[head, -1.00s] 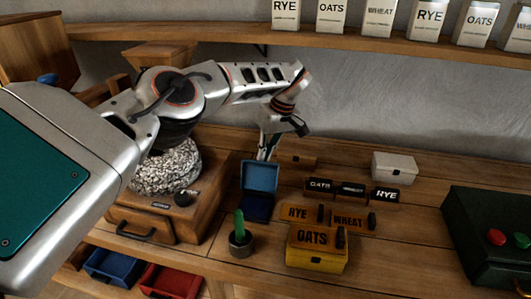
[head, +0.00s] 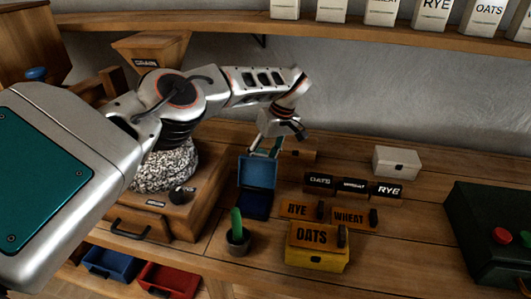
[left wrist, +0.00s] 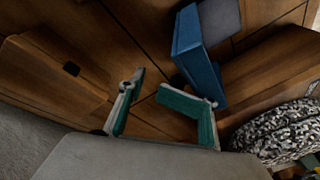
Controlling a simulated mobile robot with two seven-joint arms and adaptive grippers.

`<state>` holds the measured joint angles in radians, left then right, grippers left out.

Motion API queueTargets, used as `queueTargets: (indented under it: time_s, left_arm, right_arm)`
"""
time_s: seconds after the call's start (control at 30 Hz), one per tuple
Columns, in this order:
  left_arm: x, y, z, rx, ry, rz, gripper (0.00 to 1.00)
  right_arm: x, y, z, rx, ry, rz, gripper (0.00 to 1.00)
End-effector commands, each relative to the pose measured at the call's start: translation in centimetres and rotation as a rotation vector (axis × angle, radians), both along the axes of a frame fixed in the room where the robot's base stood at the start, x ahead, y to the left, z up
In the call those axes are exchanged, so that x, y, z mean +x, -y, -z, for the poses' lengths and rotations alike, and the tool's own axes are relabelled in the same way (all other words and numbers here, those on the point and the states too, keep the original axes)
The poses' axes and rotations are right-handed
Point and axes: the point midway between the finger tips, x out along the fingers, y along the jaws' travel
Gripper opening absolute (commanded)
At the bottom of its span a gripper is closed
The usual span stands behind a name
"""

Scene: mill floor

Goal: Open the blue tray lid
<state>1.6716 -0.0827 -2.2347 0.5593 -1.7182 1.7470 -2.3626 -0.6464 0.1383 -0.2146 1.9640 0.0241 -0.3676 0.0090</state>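The blue tray (head: 255,206) stands on the workbench beside the mill, with its blue lid (head: 257,172) raised upright at the back edge. In the left wrist view the lid (left wrist: 207,66) stands up from the tray, right of my fingers. My left gripper (head: 265,148) is just behind the lid in the head view. In the left wrist view its green-padded fingers (left wrist: 150,84) are apart with nothing between them. One finger is close beside the lid; I cannot tell if they touch. My right gripper is not in view.
The wooden mill with a speckled stone (head: 166,166) is left of the tray. A green item stands in a dark cup (head: 238,242) in front. Labelled blocks, a yellow box (head: 317,259), a white box (head: 397,161) and a dark button box (head: 490,235) are to the right.

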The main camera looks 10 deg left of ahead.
Motion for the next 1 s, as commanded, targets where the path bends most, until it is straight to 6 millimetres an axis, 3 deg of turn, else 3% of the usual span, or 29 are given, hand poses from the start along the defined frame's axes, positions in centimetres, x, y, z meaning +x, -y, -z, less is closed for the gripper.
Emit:
queueTargets:
  time_s: [0.63,0.77,1.0]
  left_arm:
    - [0.2,0.0,-1.0,0.002,0.006,-0.003,0.33]
    - [0.2,0.5,-2.6,0.002,0.008,-0.004,0.33]
    - [0.1,2.1,-7.4,0.0,0.009,-0.002,0.33]
  right_arm:
    - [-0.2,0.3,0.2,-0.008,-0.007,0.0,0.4]
    - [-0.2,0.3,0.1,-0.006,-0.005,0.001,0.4]
    - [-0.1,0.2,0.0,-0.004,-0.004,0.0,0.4]
